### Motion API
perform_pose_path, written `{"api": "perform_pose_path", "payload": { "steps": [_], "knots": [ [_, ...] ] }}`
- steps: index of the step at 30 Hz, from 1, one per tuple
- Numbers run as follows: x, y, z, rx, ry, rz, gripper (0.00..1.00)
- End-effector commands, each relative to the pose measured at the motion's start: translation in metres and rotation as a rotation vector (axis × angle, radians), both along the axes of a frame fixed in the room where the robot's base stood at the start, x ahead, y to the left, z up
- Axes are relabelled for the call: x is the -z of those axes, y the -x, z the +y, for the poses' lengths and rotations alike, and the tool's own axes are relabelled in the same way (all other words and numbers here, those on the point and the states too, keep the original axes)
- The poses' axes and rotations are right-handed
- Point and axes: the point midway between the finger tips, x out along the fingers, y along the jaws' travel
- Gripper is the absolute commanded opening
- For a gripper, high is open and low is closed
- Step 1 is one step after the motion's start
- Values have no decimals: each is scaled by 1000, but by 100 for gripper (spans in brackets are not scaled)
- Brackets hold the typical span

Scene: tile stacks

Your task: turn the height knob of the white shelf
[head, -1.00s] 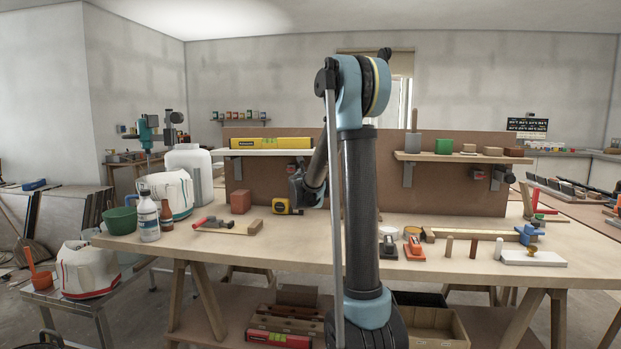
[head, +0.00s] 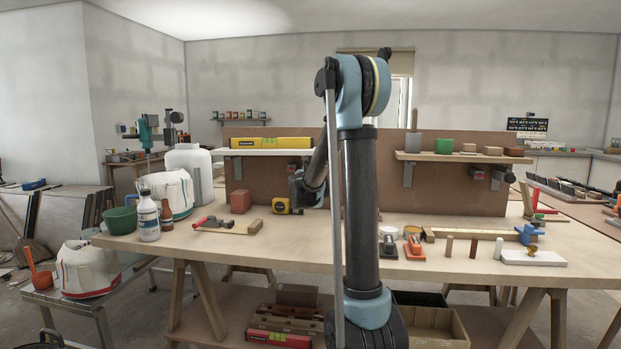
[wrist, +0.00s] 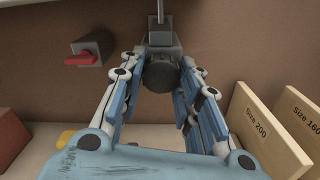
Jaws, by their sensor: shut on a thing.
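The white shelf (head: 232,152) is mounted on the brown back panel at the left in the head view, with a yellow spirit level (head: 271,143) lying on it. In the wrist view, a round black knob (wrist: 160,72) sticks out from a grey block below a thin rod. My gripper (wrist: 160,88) is shut on this knob, with one blue finger on each side. A red lever (wrist: 82,59) on a dark mount is left of the knob, apart from the fingers. In the head view my gripper (head: 299,186) is below the shelf's right end, and my arm partly hides it.
In the wrist view, upright boards marked Size 200 (wrist: 262,135) and Size 160 (wrist: 303,115) stand close right of the fingers. A reddish block (wrist: 10,138) is at the left. A wooden shelf (head: 455,157) with several items hangs at the right.

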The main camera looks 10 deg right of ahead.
Motion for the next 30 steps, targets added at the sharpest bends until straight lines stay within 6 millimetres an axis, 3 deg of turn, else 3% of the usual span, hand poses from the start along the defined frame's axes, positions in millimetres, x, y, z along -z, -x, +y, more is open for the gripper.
{"api": "perform_pose_path", "payload": {
  "steps": [30],
  "knots": [
    [0, 0, 0, 3, -917, -298, 7]
  ]
}}
